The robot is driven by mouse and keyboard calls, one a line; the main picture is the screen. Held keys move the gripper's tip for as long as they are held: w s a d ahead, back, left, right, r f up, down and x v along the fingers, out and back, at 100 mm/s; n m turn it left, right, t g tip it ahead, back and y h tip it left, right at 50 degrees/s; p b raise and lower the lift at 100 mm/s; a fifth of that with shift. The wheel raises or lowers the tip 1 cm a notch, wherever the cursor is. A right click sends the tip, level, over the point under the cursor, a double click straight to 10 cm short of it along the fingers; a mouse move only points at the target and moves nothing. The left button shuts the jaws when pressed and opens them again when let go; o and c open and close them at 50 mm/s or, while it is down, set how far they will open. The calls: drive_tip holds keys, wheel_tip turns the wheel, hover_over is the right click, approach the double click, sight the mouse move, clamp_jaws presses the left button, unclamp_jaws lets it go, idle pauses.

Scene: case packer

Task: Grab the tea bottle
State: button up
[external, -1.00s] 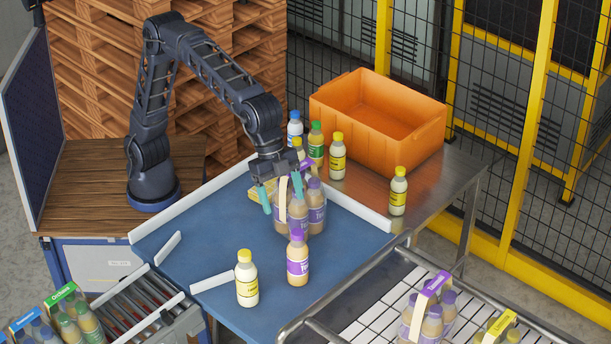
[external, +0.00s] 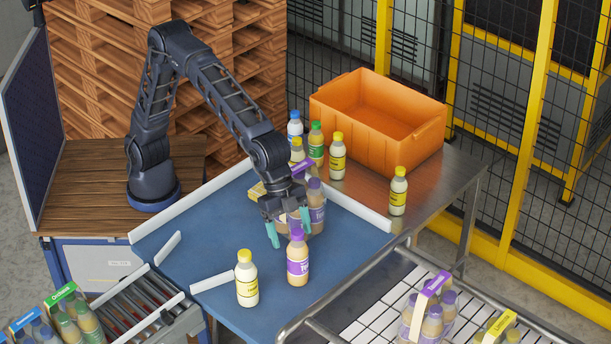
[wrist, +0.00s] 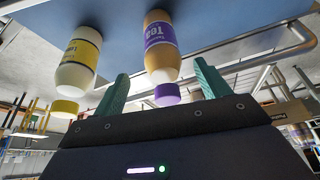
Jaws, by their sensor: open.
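The tea bottle (external: 298,259) has a purple cap, a purple label and tan contents. It stands upright on the blue table surface (external: 200,257), just in front of my gripper (external: 289,234). My gripper is open and empty, its two teal fingers pointing down behind the bottle's cap. In the wrist view the tea bottle (wrist: 160,48) appears between the fingers of my gripper (wrist: 160,88), apart from them. A yellow-capped bottle (external: 246,280) stands to its left, and shows at the left in the wrist view (wrist: 79,62). A purple-capped multipack (external: 317,212) stands behind my gripper, partly hidden.
An orange crate (external: 375,112) stands at the back right. Several single bottles stand near it, including a green-capped one (external: 316,144). White rails (external: 360,210) edge the blue surface. A roller conveyor (external: 130,305) lies front left.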

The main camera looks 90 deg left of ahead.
sight(296, 243)
drive_tip(key=x, duration=0.4)
drive_tip(key=shift+w, duration=0.2)
drive_tip(key=c, duration=1.2)
drive_tip(key=shift+r, duration=0.1)
drive_tip(key=shift+c, duration=0.2)
